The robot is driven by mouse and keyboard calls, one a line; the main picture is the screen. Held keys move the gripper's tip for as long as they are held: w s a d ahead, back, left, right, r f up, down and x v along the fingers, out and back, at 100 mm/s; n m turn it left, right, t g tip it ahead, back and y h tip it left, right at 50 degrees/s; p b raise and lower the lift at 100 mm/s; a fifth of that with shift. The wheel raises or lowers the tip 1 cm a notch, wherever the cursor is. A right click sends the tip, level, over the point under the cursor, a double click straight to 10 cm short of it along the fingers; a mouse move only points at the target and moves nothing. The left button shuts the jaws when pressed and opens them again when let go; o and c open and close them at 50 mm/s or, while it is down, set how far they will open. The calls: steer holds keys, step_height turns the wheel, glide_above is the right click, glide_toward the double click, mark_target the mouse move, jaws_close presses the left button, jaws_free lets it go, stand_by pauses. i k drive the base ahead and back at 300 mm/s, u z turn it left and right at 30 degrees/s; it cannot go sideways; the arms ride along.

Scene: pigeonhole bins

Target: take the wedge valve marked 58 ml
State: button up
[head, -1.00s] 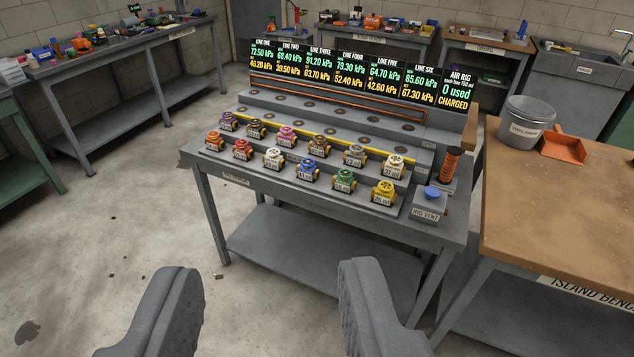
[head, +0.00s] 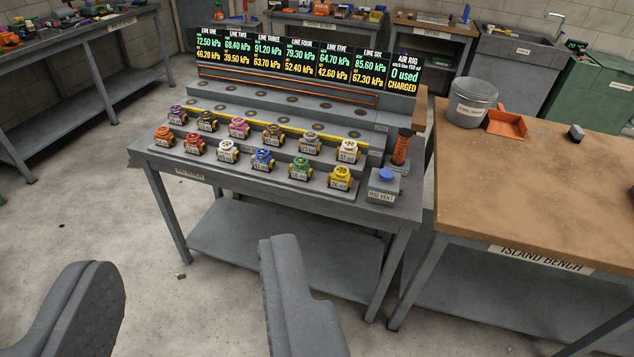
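Several small valves with coloured handwheels stand in two rows on the stepped rack of the grey bench. The front row includes an orange valve (head: 163,136), a red one (head: 195,144), a white one (head: 228,150), a blue one (head: 262,159), a green one (head: 300,168) and a yellow one (head: 340,177). The back row runs from a purple valve (head: 177,114) to a cream one (head: 347,150). Each has a small tag; I cannot surely read which says 58 ml. My gripper (head: 190,260) is open and empty, in front of the bench and apart from the valves.
A display board (head: 300,60) stands behind the rack. A blue-topped rig vent box (head: 384,185) and an orange-gripped handle (head: 401,150) stand at the rack's right. The island bench (head: 540,190) on the right carries a grey bucket (head: 472,105) and an orange scoop (head: 506,124).

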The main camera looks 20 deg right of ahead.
mark_target(301, 169)
steer(key=z, duration=0.15)
steer(key=i, duration=2)
steer(key=z, duration=0.25)
